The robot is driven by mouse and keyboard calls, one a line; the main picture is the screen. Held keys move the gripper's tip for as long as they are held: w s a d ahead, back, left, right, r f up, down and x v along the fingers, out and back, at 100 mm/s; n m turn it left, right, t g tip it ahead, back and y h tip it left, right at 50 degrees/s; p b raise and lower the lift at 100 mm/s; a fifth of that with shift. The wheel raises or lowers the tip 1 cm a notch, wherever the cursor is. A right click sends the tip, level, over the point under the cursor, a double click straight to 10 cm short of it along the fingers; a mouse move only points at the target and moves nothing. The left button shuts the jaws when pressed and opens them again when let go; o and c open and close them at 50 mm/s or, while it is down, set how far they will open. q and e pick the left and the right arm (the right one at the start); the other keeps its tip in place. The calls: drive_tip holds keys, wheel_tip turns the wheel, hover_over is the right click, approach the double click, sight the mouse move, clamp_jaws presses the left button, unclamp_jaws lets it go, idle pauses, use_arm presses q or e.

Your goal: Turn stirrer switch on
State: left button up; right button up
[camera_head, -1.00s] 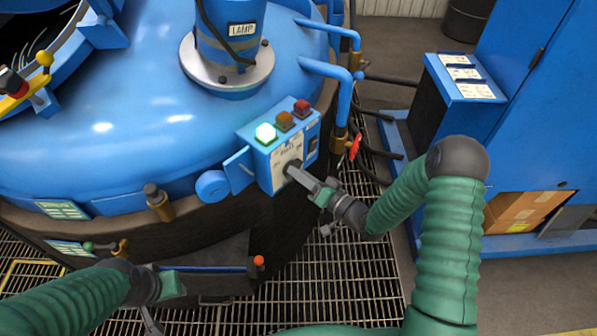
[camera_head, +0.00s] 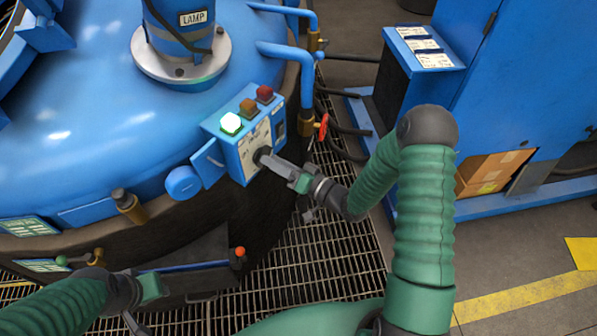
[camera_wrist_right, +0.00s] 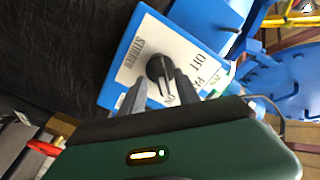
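The stirrer switch is a black rotary knob (camera_wrist_right: 160,68) on a blue control box (camera_head: 236,158) fixed to the furnace side. In the right wrist view the white plate (camera_wrist_right: 188,58) reads STIRRER and OFF; the rest is partly hidden by the fingers. My right gripper (camera_wrist_right: 160,80) has one finger on each side of the knob, with some plate showing between the left finger and the knob. In the head view the right gripper (camera_head: 268,162) is at the knob. My left gripper (camera_head: 132,318) is at the lower left, partly cut off, away from the box.
A lit green lamp (camera_head: 231,124), an orange one (camera_head: 249,108) and a red one (camera_head: 265,94) top the box. A blue pipe (camera_head: 300,65) and a red valve handle (camera_head: 321,127) stand to its right. A blue cabinet (camera_head: 520,90) is farther right.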

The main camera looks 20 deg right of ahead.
drive_tip(key=v, duration=1.5)
drive_tip(key=shift+w+f, duration=0.1)
